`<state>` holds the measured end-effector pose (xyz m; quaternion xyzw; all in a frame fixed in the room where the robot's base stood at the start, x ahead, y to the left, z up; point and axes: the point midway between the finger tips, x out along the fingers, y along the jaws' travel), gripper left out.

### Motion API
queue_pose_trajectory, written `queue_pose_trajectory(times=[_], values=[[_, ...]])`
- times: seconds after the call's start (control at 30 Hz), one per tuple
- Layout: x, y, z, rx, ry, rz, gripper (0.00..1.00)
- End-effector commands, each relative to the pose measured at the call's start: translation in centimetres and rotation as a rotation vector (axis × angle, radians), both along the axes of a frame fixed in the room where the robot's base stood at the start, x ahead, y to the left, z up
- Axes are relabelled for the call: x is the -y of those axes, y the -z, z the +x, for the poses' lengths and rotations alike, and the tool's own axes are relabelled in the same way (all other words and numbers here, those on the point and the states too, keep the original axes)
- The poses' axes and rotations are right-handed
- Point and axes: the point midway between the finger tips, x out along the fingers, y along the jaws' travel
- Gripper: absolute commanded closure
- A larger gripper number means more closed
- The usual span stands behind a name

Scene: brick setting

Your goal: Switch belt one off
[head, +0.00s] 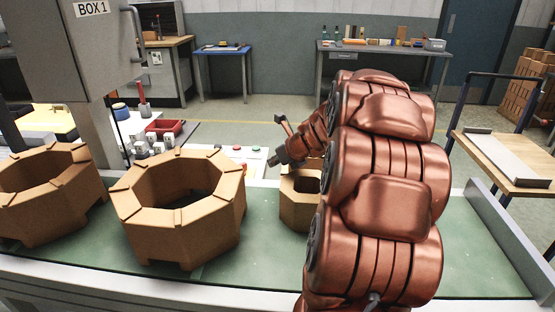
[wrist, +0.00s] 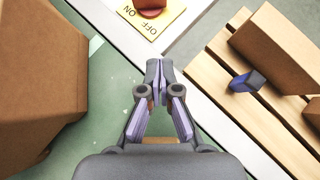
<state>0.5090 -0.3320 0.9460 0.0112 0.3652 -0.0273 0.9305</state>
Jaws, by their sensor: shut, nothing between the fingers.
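My copper-coloured arm reaches forward over the green belt (head: 460,250). My gripper (wrist: 160,68) is shut and empty, its fingertips pressed together. It also shows in the head view (head: 277,159), beyond the belt's middle. In the wrist view a yellow plate (wrist: 158,28) marked ON and OFF carries a red knob (wrist: 150,7), cut by the top edge. The plate lies ahead of the fingertips, apart from them. The knob's setting cannot be told. A grey cabinet (head: 105,50) labelled BOX 1 hangs at the upper left in the head view.
Large brown octagonal boxes (head: 180,205) stand on the belt at the left, and a smaller one (head: 298,212) stands beside my arm. In the wrist view a slatted wooden pallet (wrist: 255,115) holds brown blocks and a blue item (wrist: 247,81). A workbench (head: 385,47) stands at the back.

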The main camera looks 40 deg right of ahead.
Motion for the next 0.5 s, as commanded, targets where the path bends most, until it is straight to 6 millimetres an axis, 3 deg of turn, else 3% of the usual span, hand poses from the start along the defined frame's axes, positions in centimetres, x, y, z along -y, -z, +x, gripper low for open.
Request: queue_pose_trajectory(times=[0.5], values=[[0.1,5.7,6.0,-0.002,-0.004,0.002,1.00]])
